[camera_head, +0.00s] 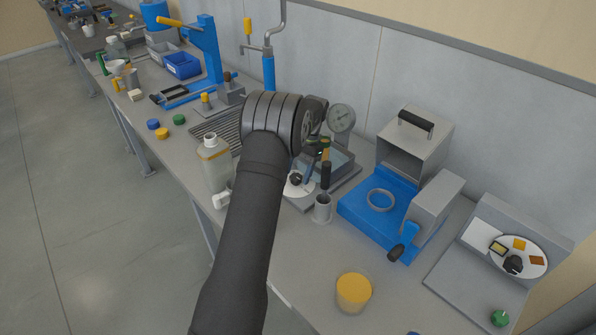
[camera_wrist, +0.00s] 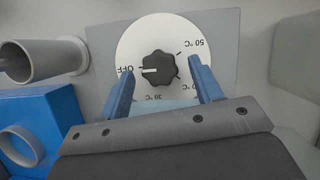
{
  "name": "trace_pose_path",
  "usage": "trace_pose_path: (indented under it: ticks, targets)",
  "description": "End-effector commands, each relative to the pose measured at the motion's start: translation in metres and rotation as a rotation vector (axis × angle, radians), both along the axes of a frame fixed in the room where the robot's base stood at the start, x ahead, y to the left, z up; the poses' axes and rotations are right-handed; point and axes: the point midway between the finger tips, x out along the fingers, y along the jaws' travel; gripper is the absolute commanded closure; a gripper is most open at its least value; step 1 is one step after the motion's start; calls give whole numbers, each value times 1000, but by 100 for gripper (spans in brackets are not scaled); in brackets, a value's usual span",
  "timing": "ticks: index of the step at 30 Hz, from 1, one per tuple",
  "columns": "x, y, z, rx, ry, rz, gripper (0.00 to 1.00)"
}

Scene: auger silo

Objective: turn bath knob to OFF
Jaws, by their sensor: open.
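The bath knob (camera_wrist: 158,68) is black and lobed, on a round white dial (camera_wrist: 181,35) marked OFF, 30 °C and 50 °C, with one more mark partly hidden. Its white pointer line points left in the wrist view, at the OFF mark. My gripper (camera_wrist: 160,70) is open, its two blue fingers on either side of the knob with a gap on each side. I cannot tell how deep the fingertips are beside it. In the head view the white dial (camera_head: 291,188) is partly hidden by my arm.
A grey metal cup (camera_head: 322,208) stands beside the dial. A blue device with a ring (camera_head: 380,200) and a grey box (camera_head: 415,140) are to the right. A bottle (camera_head: 213,165) stands left of my arm, a yellow-filled beaker (camera_head: 353,292) at the front.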

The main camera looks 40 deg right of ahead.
Motion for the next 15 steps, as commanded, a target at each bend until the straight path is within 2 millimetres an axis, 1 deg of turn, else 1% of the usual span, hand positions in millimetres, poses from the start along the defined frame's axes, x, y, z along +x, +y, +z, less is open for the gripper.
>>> trace_pose_path:
  ticks: [2, 5, 8, 15]
  targets:
    - [0, -1, 3, -1, 0, 0, 41]
    - [1, -6, 12, -3, -1, 0, 41]
    - [2, -13, 29, -5, -3, -1, 41]
    - [5, -33, 77, -3, -2, -2, 41]
